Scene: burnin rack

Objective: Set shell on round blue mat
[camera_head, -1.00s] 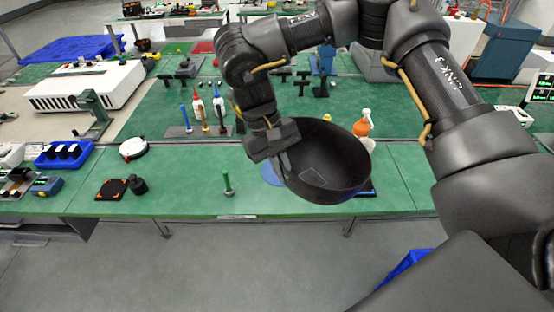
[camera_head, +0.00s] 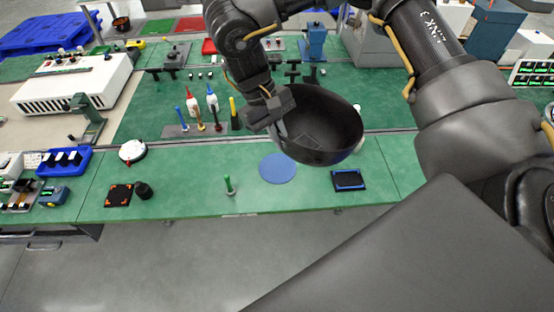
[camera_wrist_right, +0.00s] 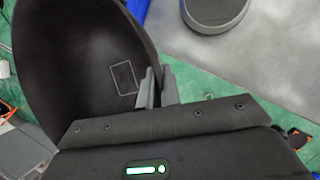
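The shell (camera_head: 325,125) is a dark, bowl-shaped piece with its hollow side toward me. It also fills the left of the right wrist view (camera_wrist_right: 85,60). My right gripper (camera_head: 277,122) is shut on the shell's left edge and holds it tilted above the bench. In the right wrist view the fingers (camera_wrist_right: 157,88) close at the shell's rim. The round blue mat (camera_head: 278,168) lies flat on the green bench, just below and left of the shell, and is bare. My left gripper is not in view.
A blue-edged black square pad (camera_head: 349,180) lies right of the mat. A green upright tool (camera_head: 229,186) stands left of it. Bottles and upright tools (camera_head: 205,115) stand behind. An orange-cornered black pad (camera_head: 118,195) and a white round gauge (camera_head: 132,151) are further left.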

